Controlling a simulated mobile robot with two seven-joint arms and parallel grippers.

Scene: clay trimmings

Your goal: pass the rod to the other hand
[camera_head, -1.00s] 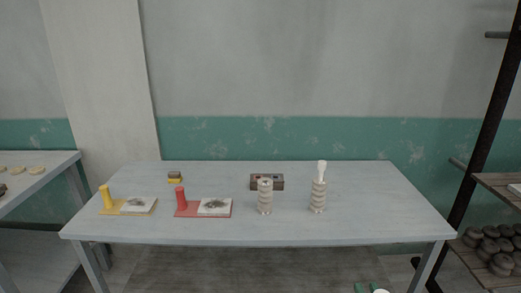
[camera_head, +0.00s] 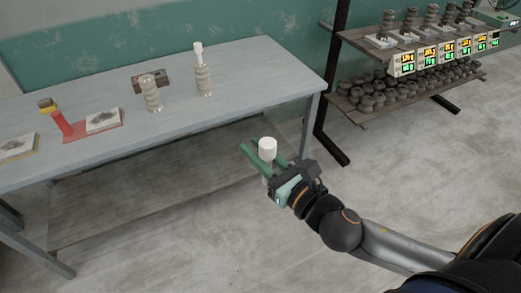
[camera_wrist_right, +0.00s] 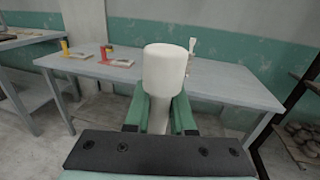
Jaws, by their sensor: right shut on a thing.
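My right gripper (camera_head: 264,161) is shut on a white rod (camera_head: 267,146), which stands upright between its green fingers with a thick rounded head on top. In the right wrist view the rod (camera_wrist_right: 166,72) rises between the fingers (camera_wrist_right: 160,112), its wide head hiding part of the table behind. The gripper holds it in front of the table, over the open floor. My left gripper is in neither view.
The grey table (camera_head: 100,110) bears two ribbed pale stacks, one (camera_head: 151,93) plain and one (camera_head: 203,80) with a white piece on top. A dark block (camera_head: 166,78), a red stand (camera_head: 85,128) and a yellow stand (camera_head: 18,147) are there too. A shelf (camera_head: 350,36) stands at right.

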